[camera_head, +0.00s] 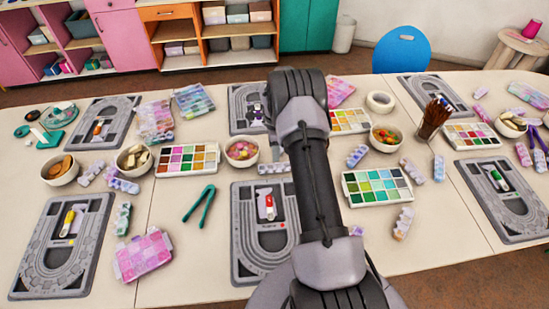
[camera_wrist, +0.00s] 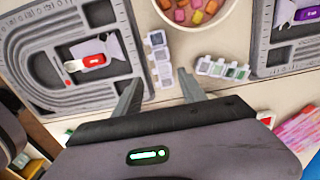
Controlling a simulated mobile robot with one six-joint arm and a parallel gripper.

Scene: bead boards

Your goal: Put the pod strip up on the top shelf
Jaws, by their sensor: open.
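Several small pod strips lie about the table. In the wrist view, a pale blue-grey pod strip (camera_wrist: 158,58) lies just beyond my fingertips. It also shows in the head view (camera_head: 273,167), between a grey bead board and the bowl of sweets-like beads. A second pod strip with green contents (camera_wrist: 222,69) lies to its right in the wrist view; my arm hides it in the head view. Which strip is the task's one, I cannot tell. My gripper (camera_wrist: 160,92) is open and empty, its fingers apart. Shelves stand at the back, with an orange-edged upper shelf (camera_head: 235,25) holding boxes.
Grey bead boards (camera_head: 240,270), a bead bowl (camera_head: 241,150), palettes (camera_head: 187,160), pink cases (camera_head: 143,254) and green tweezers (camera_head: 199,204) crowd the table. A blue chair (camera_head: 402,50) stands behind it. Bare table shows around the tweezers.

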